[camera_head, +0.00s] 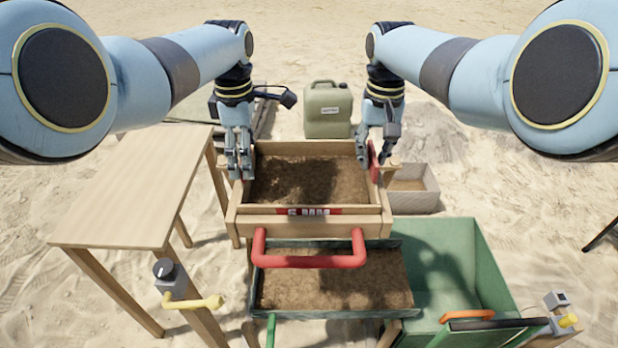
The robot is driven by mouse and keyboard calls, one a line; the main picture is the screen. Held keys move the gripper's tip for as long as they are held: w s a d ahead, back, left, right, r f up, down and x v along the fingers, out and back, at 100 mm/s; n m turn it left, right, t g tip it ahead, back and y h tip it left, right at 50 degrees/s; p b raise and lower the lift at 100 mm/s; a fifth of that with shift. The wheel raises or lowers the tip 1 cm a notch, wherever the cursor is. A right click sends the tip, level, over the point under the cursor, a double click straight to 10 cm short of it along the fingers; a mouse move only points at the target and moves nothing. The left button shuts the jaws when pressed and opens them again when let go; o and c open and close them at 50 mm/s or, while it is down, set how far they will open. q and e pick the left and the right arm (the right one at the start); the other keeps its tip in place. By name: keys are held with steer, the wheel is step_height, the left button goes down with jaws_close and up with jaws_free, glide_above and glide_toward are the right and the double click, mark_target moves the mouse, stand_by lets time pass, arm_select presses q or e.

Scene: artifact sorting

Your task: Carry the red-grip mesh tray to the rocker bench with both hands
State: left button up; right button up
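The mesh tray, a wooden frame (305,150) full of brown soil, is in the middle of the head view. Its right red grip (373,165) shows at its right side; a left grip is hidden or not distinct. My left gripper (240,168) is at the tray's left side wall, fingers pointing down and close together. My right gripper (376,150) is at the right side, fingers around the red grip. I cannot tell whether either gripper is clamped. The tray appears to sit in or just above a wooden stand (305,226) with a red bar handle (310,262). I cannot identify the rocker bench for certain.
A wooden table (140,185) stands at left, with a yellow-handled dial device (180,285) near its front. A green soil tray (335,313) lies below the stand, beside a green crate (480,260). A jerrycan (328,108) and a small box (425,203) stand behind and right. Open sand surrounds them.

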arm_select(q)
steer(key=c, duration=0.4)
arm_select(e)
jaws_close()
arm_select(q)
steer(key=c, duration=0.6)
steer(key=shift+o, duration=0.2)
steer(key=shift+r, duration=0.15)
arm_select(e)
steer(key=shift+r, duration=0.15)
